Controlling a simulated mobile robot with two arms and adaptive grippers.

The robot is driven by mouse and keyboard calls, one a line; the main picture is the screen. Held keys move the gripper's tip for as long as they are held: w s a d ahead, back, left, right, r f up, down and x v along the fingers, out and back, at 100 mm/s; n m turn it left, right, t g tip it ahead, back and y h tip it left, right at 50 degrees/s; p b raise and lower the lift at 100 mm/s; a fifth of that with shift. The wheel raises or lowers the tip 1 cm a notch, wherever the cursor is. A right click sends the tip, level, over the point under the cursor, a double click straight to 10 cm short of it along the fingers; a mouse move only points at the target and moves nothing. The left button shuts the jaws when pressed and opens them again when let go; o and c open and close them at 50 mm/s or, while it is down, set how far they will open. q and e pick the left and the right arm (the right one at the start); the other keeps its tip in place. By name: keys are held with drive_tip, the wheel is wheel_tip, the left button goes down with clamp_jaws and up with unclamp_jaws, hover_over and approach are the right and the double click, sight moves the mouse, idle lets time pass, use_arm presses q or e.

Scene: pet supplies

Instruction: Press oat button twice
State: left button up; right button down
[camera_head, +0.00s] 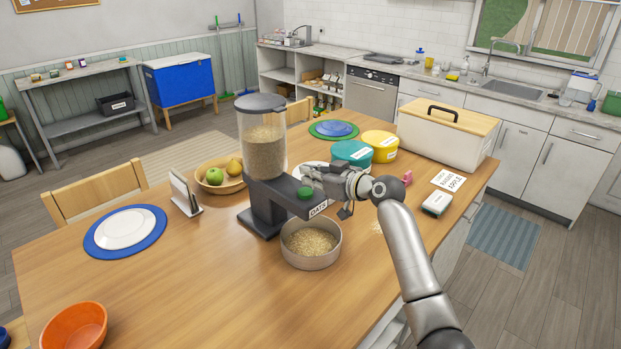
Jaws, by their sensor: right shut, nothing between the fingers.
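The oat dispenser (263,150) stands on the wooden table, with a clear hopper of oats and a dark lid. Its green button (305,193) sits on top of the dark arm, above an "OATS" label (318,208). A grey bowl (311,262) with oats in it stands under the arm. My right gripper (308,177) is shut and empty, reaching in from the right just above and behind the button. I cannot tell whether it touches the button. My left gripper is not in view.
A fruit bowl (218,187) and a small stand (184,193) are left of the dispenser. Teal (352,153) and yellow (381,146) tins and a white bread box (446,137) are behind my right arm. An orange bowl (74,328) is front left. The table's front middle is clear.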

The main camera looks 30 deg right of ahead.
sight(305, 193)
drive_tip(key=shift+s+d+f, duration=0.1)
drive_tip(key=shift+f, duration=1.15)
